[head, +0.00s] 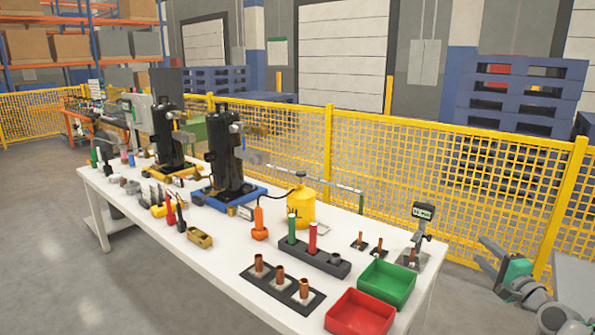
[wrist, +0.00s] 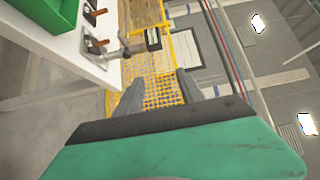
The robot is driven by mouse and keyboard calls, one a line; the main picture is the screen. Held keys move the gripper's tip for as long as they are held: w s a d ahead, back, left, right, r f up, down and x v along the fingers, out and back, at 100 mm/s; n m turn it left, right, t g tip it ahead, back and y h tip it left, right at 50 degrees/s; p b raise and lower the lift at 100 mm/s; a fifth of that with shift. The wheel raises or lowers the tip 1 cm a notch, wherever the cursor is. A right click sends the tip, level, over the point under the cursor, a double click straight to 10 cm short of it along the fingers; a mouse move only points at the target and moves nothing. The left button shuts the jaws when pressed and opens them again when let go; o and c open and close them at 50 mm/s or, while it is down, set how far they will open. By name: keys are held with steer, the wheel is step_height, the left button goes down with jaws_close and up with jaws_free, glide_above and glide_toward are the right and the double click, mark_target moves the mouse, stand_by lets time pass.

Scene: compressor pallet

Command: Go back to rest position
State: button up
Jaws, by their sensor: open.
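My gripper (head: 487,254) is at the right of the head view, beyond the right end of the white table (head: 215,262). Its two grey fingers point left toward the table and the yellow fence. In the wrist view my gripper (wrist: 157,92) has its fingers apart, with only the fence mesh showing between them. It is open and empty, and touches nothing that I can see. The green tray (head: 387,285) and the small stand with a display (head: 422,211) are the nearest table items, left of my gripper.
A red tray (head: 360,314), a dark plate with copper fittings (head: 283,288), a yellow canister (head: 301,207) and two black compressors (head: 226,155) stand on the table. A yellow mesh fence (head: 430,165) runs behind it. Grey floor (head: 60,255) is open at the left.

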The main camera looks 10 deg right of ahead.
steer(key=w+a+r+n+g+y+p, duration=0.1)
steer(key=w+a+n+g+p, duration=0.15)
steer(key=a, duration=0.75)
steer(key=w+a+r+n+g+y+p, duration=0.1)
steer(key=w+a+r+n+g+y, duration=0.2)
steer(key=a, duration=0.6)
steer(key=w+a+n+g+p, duration=0.2)
steer(key=w+a+n, duration=0.15)
steer(key=a, duration=0.65)
steer(key=s+a+n+g+h+p, duration=0.1)
steer(key=s+a+n+g+p, duration=0.5)
steer(key=s+a, duration=0.95)
steer(key=s+a+n+g+h, duration=0.1)
steer(key=s+a+n, duration=0.3)
steer(key=s, duration=0.8)
steer(key=shift+a+f, duration=0.45)
steer(key=shift+a, duration=0.35)
